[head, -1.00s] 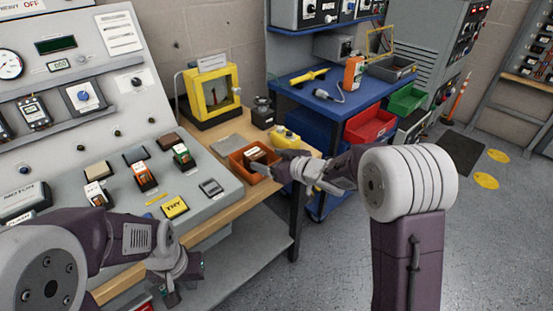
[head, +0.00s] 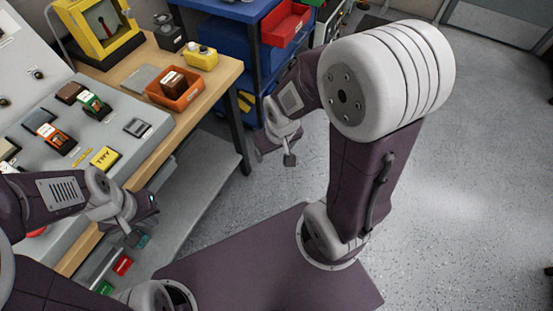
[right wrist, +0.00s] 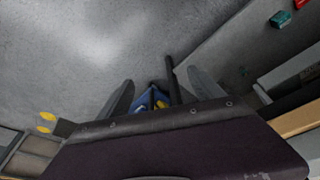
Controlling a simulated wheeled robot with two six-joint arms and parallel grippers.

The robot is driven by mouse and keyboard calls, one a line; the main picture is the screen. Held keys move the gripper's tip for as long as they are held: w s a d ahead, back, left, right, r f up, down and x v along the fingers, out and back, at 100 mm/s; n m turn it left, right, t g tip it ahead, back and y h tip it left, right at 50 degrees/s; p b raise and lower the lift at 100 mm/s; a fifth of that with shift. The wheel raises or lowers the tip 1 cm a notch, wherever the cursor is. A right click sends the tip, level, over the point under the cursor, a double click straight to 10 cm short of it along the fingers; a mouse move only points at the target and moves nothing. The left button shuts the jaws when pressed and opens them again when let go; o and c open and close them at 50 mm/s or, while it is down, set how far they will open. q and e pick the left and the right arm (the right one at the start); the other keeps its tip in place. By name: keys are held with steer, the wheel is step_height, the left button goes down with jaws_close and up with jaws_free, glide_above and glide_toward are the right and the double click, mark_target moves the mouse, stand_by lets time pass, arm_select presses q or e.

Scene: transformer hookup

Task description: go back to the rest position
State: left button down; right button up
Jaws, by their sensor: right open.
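My right gripper (head: 275,157) hangs over the grey floor to the right of the workbench, with its arm folded down from the big white shoulder joint. It is open and empty, and its two spread fingers show in the right wrist view (right wrist: 160,97). My left gripper (head: 143,220) is low at the left, in front of the bench's front edge. I see nothing in it, but its jaw gap is too small to read.
The wooden bench (head: 213,92) carries an orange bin (head: 188,100) holding a brown block, a yellow-topped container (head: 201,60) and a sloped panel (head: 110,130). A blue cart (head: 226,50) with a red bin (head: 287,22) stands behind. Floor (head: 460,200) at right is clear.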

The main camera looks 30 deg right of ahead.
steer(key=s+a+g, duration=0.1)
steer(key=s+g, duration=0.1)
steer(key=s, duration=0.3)
step_height(320, 180, up, 16)
steer(key=p, duration=1.6)
steer(key=shift+w+p, duration=0.3)
steer(key=shift+w, duration=0.05)
